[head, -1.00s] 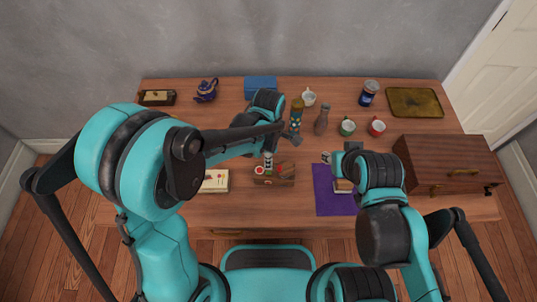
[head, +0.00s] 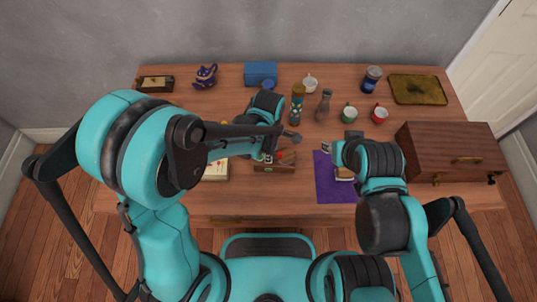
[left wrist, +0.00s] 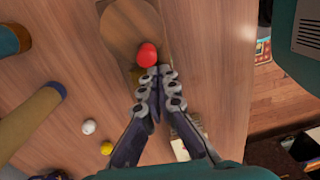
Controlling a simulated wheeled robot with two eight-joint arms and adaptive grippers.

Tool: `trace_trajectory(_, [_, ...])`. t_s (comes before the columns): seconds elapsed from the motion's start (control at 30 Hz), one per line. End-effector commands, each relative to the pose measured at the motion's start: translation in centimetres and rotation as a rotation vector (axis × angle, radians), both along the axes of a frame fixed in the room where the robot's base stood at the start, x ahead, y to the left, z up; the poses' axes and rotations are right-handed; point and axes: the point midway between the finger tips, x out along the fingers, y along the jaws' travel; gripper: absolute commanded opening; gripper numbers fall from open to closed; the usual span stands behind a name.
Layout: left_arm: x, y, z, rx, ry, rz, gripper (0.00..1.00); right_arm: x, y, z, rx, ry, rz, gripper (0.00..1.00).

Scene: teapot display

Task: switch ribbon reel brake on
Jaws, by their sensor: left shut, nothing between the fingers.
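A small wooden piece (head: 275,167) with a red knob (head: 280,155) stands near the table's front middle. I take it for the ribbon reel with its brake; its spool and lever are not clear. In the left wrist view the red knob (left wrist: 147,55) shows over a brown wooden board (left wrist: 128,22). My left gripper (left wrist: 157,72) is shut and empty, with its fingertips right at the knob's near side. I cannot tell whether they touch it. In the head view my left arm partly covers the piece. My right gripper (head: 327,147) is small and partly hidden by its arm, above the purple cloth's edge.
A purple cloth (head: 325,190) lies right of the piece and a pale box (head: 216,170) left. Bottles (head: 297,105), mugs (head: 349,114) and a blue box (head: 261,74) stand behind. A wooden chest (head: 450,145) fills the right side. The table's front strip is clear.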

Motion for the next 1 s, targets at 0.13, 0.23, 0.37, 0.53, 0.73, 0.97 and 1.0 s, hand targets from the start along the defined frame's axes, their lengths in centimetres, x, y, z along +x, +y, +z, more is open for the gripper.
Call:
trace_trajectory(0.13, [0.2,0.0,0.1,0.0,0.0,0.0,0.0,0.0,0.0,0.0,0.0,0.0,0.0,0.35])
trace_trajectory(0.23, [0.5,0.0,0.1,0.0,0.0,0.001,0.0,0.0,0.0,0.1,0.0,0.0,0.0,0.35])
trace_trajectory(0.37, [1.1,-0.1,0.3,0.0,0.0,0.001,0.0,0.0,0.0,0.2,0.0,0.0,0.0,0.35])
trace_trajectory(0.53, [1.6,-0.1,0.5,0.0,0.0,0.001,0.0,0.0,0.0,0.2,0.0,0.0,0.0,0.35])
trace_trajectory(0.73, [1.6,-0.1,0.5,0.0,0.0,0.0,0.0,0.0,0.0,0.2,0.0,0.0,0.0,0.35])
trace_trajectory(0.97, [2.0,0.5,1.9,0.0,0.0,0.001,0.0,0.0,0.0,1.3,0.0,0.0,0.0,0.35])
trace_trajectory(1.0, [2.2,0.9,2.5,0.0,0.0,0.001,0.0,0.0,0.0,1.8,0.0,0.0,0.0,0.35])
